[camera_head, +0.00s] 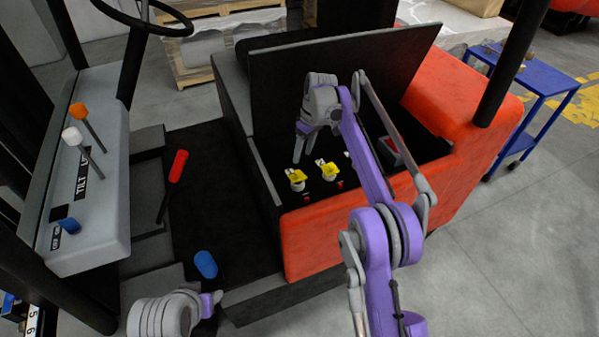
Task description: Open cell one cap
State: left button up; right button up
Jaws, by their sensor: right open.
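Inside the open compartment of the red vehicle, two yellow-and-white cell caps stand side by side: a left cap (296,176) and a right cap (327,168). A small white piece (347,154) beside them is partly hidden by my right arm. I cannot tell which cap is cell one or whether either lid is up. My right gripper (300,146) is open, pointing down above and behind the left cap, seemingly apart from it. My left gripper (211,301) is at the bottom, partly cut off, near a blue rounded object (205,264); its jaws are unclear.
A raised dark lid (345,75) stands behind the compartment. The red body (325,240) forms its front wall. Levers, a red handle (178,166) and a steering wheel are at left. A blue cart (540,85) stands at right on open floor.

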aim_at(298, 171)
jog(key=s+r+m+t+b, duration=0.3)
jog(key=s+m+t+b, duration=0.1)
jog(key=s+m+b, duration=0.15)
jog(key=shift+h, duration=0.4)
jog(key=x, duration=0.3)
jog(key=b+x, duration=0.1)
jog(key=x, duration=0.7)
jog(key=shift+w+a+r, duration=0.1)
jog(key=shift+w+r, duration=0.05)
jog(key=shift+w, duration=0.2)
pick_arm(q)
notch_tip(298, 171, down, 10)
jog(key=s, duration=0.2)
jog(key=shift+s+r, duration=0.15)
jog(key=shift+s, duration=0.2)
pick_arm(e)
grip_shut()
